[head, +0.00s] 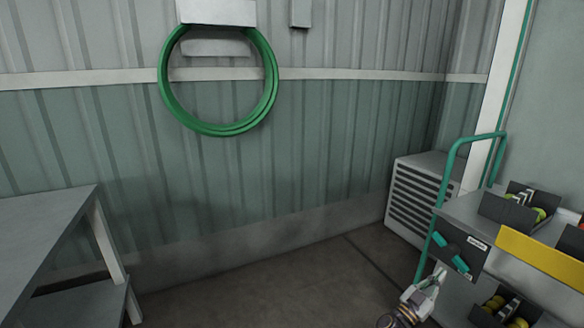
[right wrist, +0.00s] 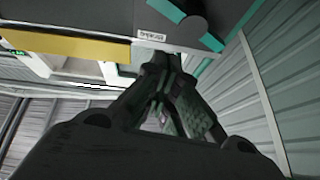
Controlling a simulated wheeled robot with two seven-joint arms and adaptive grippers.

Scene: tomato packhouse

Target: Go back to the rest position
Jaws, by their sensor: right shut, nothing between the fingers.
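My right gripper (head: 432,281) shows at the lower right of the head view, in front of the near left corner of a grey cart. In the right wrist view its dark fingers (right wrist: 166,68) come together at the tips, with nothing between them. It is shut and empty. In that view the fingertips appear just below the cart's edge with its small white label; I cannot tell whether they touch it. My left gripper is not in either view.
The cart (head: 463,209) has a green handle (head: 450,163), a yellow strip (head: 541,257) and dark bins (head: 511,207). A louvred unit (head: 408,200) stands behind it. A grey table (head: 50,225) is at left, a green hose (head: 169,95) hangs on the wall. The middle floor is clear.

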